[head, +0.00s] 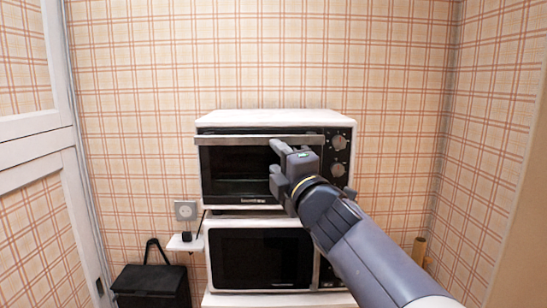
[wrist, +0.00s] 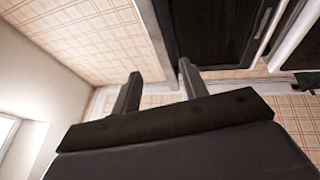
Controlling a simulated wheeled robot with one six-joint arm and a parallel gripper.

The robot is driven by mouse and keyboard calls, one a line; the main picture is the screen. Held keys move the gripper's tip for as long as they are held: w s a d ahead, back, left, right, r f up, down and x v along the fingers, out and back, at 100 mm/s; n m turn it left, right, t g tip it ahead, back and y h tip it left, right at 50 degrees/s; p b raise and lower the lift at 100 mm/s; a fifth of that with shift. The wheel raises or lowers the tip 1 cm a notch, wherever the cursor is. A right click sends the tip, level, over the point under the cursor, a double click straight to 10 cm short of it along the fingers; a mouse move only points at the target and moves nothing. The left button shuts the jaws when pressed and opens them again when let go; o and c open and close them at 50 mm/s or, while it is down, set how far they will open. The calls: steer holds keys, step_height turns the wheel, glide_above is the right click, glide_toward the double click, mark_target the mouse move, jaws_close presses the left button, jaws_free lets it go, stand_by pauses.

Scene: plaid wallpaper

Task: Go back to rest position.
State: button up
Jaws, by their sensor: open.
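My gripper (head: 279,166) is in front of the upper toaster oven (head: 240,170) in the head view, hiding part of its glass door near the knobs. My arm comes in from the lower right. In the wrist view my gripper (wrist: 158,85) has its two fingers standing apart with nothing between them. The picture there is tilted, with dark appliance fronts at the top right. The oven door is shut, with its long metal handle (head: 235,141) along the top. I cannot tell how far the fingertips are from the door.
A microwave (head: 260,258) stands below the oven. A small shelf (head: 185,243) and a wall socket (head: 186,210) are at its left. A black bag (head: 152,287) sits lower left. A white door (head: 38,140) is at far left, a plaid wall (head: 500,150) at right.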

mark_target(260, 141)
stand_by(0.4)
steer(key=p+x, duration=0.2)
steer(key=x, duration=0.8)
steer(key=shift+w+a, duration=0.1)
steer(key=shift+w, duration=0.3)
steer(key=shift+s, duration=0.25)
